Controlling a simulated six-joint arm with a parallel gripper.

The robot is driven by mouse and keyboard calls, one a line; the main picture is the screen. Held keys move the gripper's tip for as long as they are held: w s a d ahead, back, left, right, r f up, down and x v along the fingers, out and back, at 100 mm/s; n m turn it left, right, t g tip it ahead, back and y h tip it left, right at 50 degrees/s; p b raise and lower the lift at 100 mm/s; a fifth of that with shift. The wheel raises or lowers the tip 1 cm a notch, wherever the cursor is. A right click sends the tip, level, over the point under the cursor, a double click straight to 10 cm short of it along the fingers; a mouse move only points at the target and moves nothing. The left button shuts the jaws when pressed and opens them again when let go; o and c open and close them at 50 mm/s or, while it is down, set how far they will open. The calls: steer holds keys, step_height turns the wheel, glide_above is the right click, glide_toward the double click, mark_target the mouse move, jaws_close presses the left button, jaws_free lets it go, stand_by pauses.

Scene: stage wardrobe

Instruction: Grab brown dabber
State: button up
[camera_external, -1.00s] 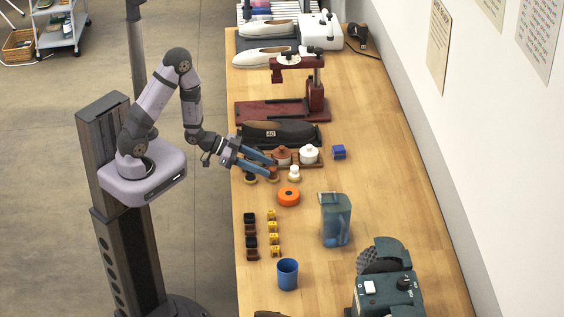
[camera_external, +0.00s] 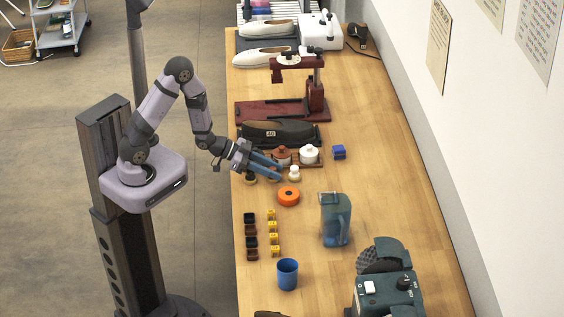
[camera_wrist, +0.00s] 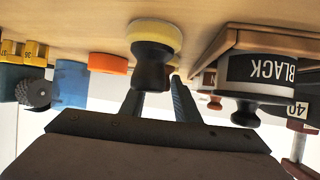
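My gripper (camera_external: 275,169) is low over the near side of the table, its two blue fingers apart and pointing right and slightly down. The brown dabber (camera_external: 272,180) is at the fingertips, mostly hidden by them in the external view. A dark dabber (camera_external: 250,179) with a pale pad stands to its left, under the gripper. In the wrist view, this dark dabber (camera_wrist: 151,68) with its yellow pad is close to the camera and hides part of the fingers (camera_wrist: 160,95). A white-topped dabber (camera_external: 294,173) stands just right of the fingertips. I see nothing held.
Lidded jars, one brown (camera_external: 281,155) and one white (camera_external: 309,154), stand on a wooden tray just behind. The wrist view shows a tin marked BLACK (camera_wrist: 262,69) close by. The table's left edge is near.

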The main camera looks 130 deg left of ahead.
mark_target(272, 168)
jaws_close()
steer(key=shift+r, duration=0.1)
steer(key=shift+r+p, duration=0.65)
steer(key=shift+r, duration=4.25)
